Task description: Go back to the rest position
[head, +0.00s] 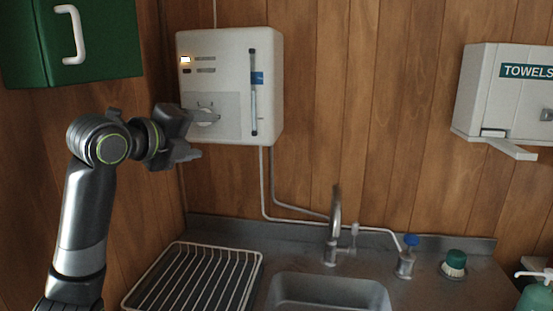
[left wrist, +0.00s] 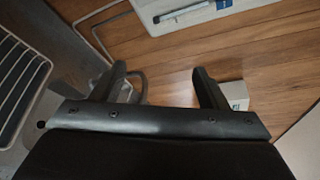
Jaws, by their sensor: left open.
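The heater's lower edge shows at the top of that view (left wrist: 180,18). The head view does not show clearly whether the fingers touch the knob, and they partly cover the panel. My right gripper is not in view.
Below are a wire drying rack (head: 190,280), a sink (head: 330,290), a tap (head: 335,230) and a blue-topped valve (head: 407,255). A green cabinet (head: 105,45) hangs at upper left. A towel dispenser (head: 500,95) is at right. A green-capped item (head: 454,263) stands on the counter.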

